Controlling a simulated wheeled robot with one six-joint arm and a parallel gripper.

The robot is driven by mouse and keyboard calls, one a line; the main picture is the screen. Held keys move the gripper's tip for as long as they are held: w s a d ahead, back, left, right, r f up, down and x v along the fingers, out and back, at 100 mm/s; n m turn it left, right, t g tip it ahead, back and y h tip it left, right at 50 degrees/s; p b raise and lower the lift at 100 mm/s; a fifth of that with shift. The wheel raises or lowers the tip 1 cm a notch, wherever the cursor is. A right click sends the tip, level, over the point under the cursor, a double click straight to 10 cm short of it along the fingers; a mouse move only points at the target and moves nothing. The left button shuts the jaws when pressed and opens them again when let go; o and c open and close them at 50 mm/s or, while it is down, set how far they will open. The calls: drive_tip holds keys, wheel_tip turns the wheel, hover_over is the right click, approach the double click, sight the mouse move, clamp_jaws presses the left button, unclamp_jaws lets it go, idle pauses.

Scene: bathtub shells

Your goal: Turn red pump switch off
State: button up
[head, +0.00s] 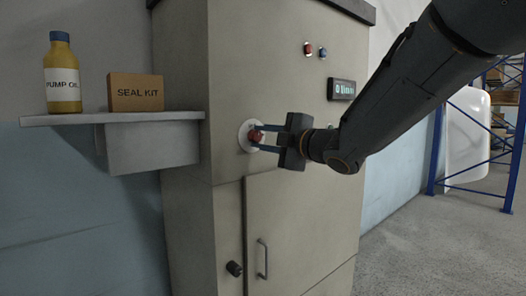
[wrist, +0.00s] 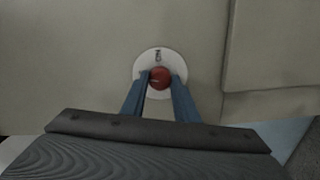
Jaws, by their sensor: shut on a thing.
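The red pump switch (head: 256,136) is a round red knob on a white disc on the front of a beige cabinet. In the wrist view the fingertips (wrist: 160,78) touch the knob's left and right sides. A small display (head: 341,90) on the cabinet shows a reading that appears to be "0 l/min".
A shelf (head: 60,119) at the left holds a yellow pump oil bottle (head: 63,80) and a seal kit box (head: 136,92). Red (head: 307,48) and blue (head: 323,53) buttons or lamps sit above the switch. A door handle (head: 262,258) is below. Open floor lies at the right.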

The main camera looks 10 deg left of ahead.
drive_tip(key=shift+f+n+b, duration=0.1)
drive_tip(key=shift+n+b, duration=1.2)
drive_tip(key=shift+b, duration=0.05)
drive_tip(key=o, duration=1.1)
drive_tip(key=shift+c, duration=0.2)
drive_tip(key=v, duration=0.7)
drive_tip(key=shift+s+d, duration=0.3)
